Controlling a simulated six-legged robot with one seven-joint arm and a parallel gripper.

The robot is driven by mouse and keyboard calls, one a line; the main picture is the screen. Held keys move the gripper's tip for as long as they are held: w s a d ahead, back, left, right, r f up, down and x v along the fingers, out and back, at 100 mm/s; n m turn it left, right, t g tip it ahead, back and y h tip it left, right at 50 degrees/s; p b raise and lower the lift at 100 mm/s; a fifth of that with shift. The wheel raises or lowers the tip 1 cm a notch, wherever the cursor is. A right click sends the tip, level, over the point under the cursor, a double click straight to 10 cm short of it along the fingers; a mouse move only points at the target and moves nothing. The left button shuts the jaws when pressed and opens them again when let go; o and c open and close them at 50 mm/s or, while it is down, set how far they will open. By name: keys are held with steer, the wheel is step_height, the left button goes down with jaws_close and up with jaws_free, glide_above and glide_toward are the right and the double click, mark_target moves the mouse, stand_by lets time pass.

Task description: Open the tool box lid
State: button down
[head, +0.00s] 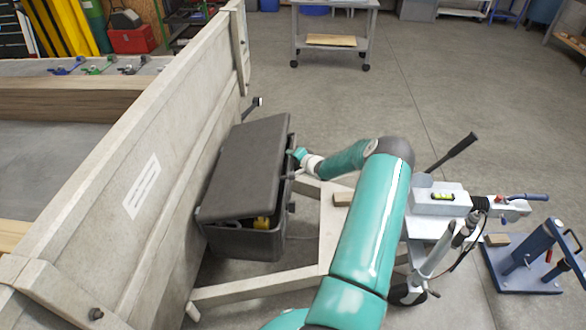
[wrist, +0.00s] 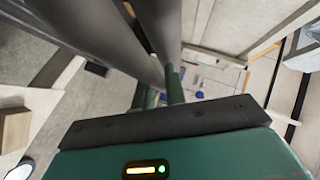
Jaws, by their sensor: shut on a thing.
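The dark grey tool box (head: 262,243) sits on the trailer frame against the pale side wall. Its lid (head: 245,165) is slightly ajar and tilted, with a gap along the near end. A yellow item (head: 262,222) shows through the gap. My gripper (head: 297,155) is at the lid's right edge, shut on the lid's edge; the fingertips are small and partly hidden in the head view. The wrist view shows dark grey and green parts close up, and the grip itself is not clear there.
The pale trailer wall (head: 150,190) stands directly left of the tool box. Frame beams (head: 262,287) run below and right of it. The trailer hitch (head: 440,200) and a blue stand (head: 530,262) are at the right. A wheeled cart (head: 333,30) stands far back; the floor before it is clear.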

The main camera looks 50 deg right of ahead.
steer(key=w+a+r+n+g+h, duration=0.1)
steer(key=w+a+r+n+g, duration=0.1)
steer(key=w+a+r, duration=0.4)
steer(key=w+a+r+n+g+h, duration=0.1)
steer(key=w+a+r+g, duration=0.2)
steer(key=w+a+r, duration=0.3)
steer(key=shift+w+a+r+n+g+h, duration=0.3)
steer(key=shift+w+r, duration=1.45)
steer(key=shift+r, duration=2)
steer(key=shift+d, duration=0.1)
steer(key=c, duration=1.5)
jaws_free()
steer(key=shift+o, duration=0.2)
